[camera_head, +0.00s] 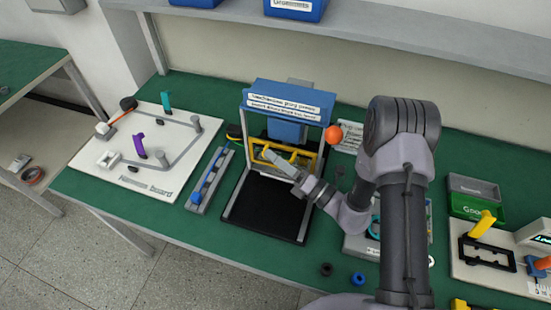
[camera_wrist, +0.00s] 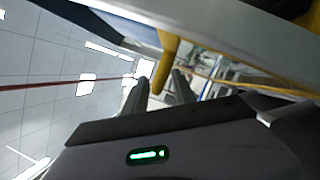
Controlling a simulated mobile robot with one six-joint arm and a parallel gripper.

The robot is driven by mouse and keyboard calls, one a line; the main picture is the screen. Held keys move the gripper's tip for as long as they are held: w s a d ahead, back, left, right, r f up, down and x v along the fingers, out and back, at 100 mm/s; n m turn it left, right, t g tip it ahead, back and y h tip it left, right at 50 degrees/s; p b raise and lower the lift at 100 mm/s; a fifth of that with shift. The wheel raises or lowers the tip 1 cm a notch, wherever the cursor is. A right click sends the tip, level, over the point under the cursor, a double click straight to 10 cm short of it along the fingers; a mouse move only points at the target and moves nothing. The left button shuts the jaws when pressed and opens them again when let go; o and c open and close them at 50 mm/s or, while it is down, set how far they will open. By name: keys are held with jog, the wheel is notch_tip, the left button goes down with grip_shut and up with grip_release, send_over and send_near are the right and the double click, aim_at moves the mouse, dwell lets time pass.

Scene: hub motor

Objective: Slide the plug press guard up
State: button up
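The plug press (camera_head: 290,97) stands on the green table with a blue sign on top and a black base plate. Its yellow guard (camera_head: 312,163) spans the front between the uprights, below the blue block and above the base. My gripper (camera_head: 270,155) reaches in from the right and overlaps the guard in the head view. In the wrist view, my two fingers (camera_wrist: 158,90) are apart, with a yellow peg-like part (camera_wrist: 166,62) near and between their tips. I cannot tell whether they touch it. Part of the guard is hidden behind my gripper.
An orange ball (camera_head: 333,134) is at the press's right side. A narrow tray (camera_head: 196,208) with blue parts and a white board (camera_head: 100,180) lie left. A green bin (camera_head: 465,206) stands right. Two small rings lie near the front edge. A shelf (camera_head: 380,25) runs behind.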

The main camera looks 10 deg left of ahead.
grip_shut()
dwell(1.5)
